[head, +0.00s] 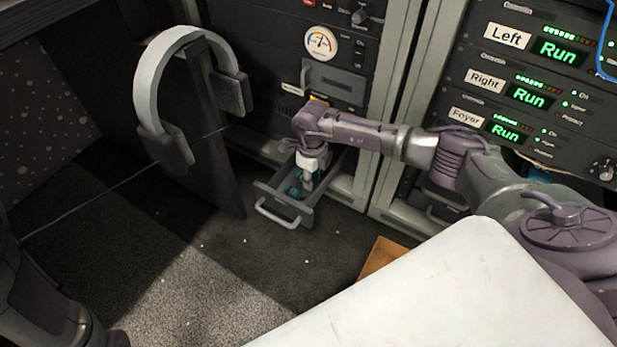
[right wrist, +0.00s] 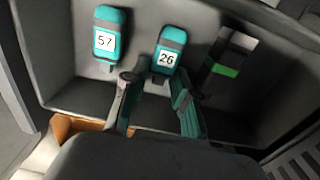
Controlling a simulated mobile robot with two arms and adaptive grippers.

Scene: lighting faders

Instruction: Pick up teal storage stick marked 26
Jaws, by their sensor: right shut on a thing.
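The teal storage stick marked 26 (right wrist: 167,57) is in the right wrist view, with a dark band and a white label. My right gripper (right wrist: 156,84) has its two fingers on either side of the stick's lower end and is shut on it. In the head view my right gripper (head: 303,183) reaches down into an open grey drawer (head: 265,190), where the teal stick is too small to read. My left gripper is out of view; only part of my left arm shows at the lower left.
A teal stick marked 57 (right wrist: 106,40) lies left of stick 26. A dark stick with a green band (right wrist: 228,62) lies to the right. The drawer walls are close around them. Headphones (head: 152,80) hang on a dark panel left of the drawer.

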